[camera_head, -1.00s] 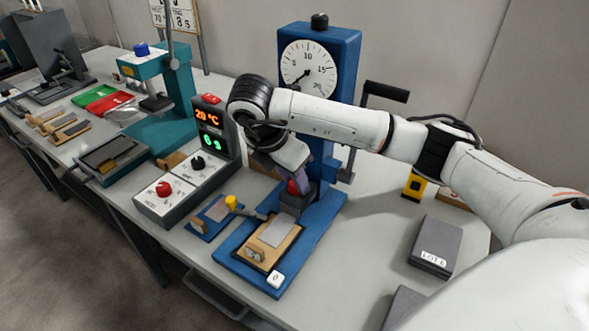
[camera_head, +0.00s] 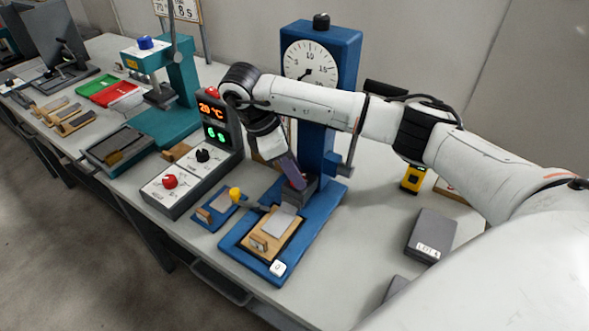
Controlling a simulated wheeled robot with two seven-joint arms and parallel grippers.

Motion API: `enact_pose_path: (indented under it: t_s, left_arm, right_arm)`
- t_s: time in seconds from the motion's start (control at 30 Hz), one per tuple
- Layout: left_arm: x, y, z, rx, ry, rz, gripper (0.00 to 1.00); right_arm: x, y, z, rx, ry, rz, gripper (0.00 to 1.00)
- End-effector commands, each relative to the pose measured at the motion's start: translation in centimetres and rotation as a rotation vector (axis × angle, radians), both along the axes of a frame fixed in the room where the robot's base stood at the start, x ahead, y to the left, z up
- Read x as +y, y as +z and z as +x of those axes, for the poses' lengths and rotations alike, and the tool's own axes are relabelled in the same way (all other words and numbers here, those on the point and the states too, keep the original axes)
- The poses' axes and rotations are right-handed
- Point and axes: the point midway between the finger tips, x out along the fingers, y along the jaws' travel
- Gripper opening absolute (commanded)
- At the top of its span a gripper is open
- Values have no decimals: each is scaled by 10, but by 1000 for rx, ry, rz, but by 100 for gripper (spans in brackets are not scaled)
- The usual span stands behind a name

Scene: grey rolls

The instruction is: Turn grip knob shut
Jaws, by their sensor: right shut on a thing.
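The blue tester (camera_head: 318,150) with a round white dial (camera_head: 311,64) stands upright on the bench. Its red grip knob (camera_head: 297,182) sits on a dark clamp block (camera_head: 300,193) low on the column. My right gripper (camera_head: 293,175) reaches down to this knob and is shut on it; the fingers hide much of the knob. In front of the clamp, a light grey strip (camera_head: 283,222) lies over a wooden block (camera_head: 270,240) on the tester's blue base (camera_head: 233,239). My left gripper is not in view.
A control box (camera_head: 174,189) with red and black knobs and a lit display (camera_head: 213,122) stands left of the tester. A small blue plate (camera_head: 209,215) with a yellow-handled tool (camera_head: 235,194) lies between them. A dark grey box (camera_head: 432,234) lies at right.

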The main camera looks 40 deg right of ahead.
Motion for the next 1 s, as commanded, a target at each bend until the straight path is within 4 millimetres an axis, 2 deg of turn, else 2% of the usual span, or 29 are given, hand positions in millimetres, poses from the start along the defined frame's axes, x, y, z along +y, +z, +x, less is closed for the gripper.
enact_pose_path:
  t_s: [0.4,0.43,0.53,0.83,1.0]
  left_arm:
    - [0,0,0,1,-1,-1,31]
    - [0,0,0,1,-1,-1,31]
    - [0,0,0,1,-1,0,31]
    - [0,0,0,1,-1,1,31]
    - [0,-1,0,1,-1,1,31]
  right_arm:
    - [0,1,1,-3,-9,0,5]
    - [0,1,1,-3,-9,0,31]
    - [0,1,0,-3,-9,0,47]
    - [0,1,0,-1,-7,1,47]
    - [5,13,4,-5,-6,0,47]
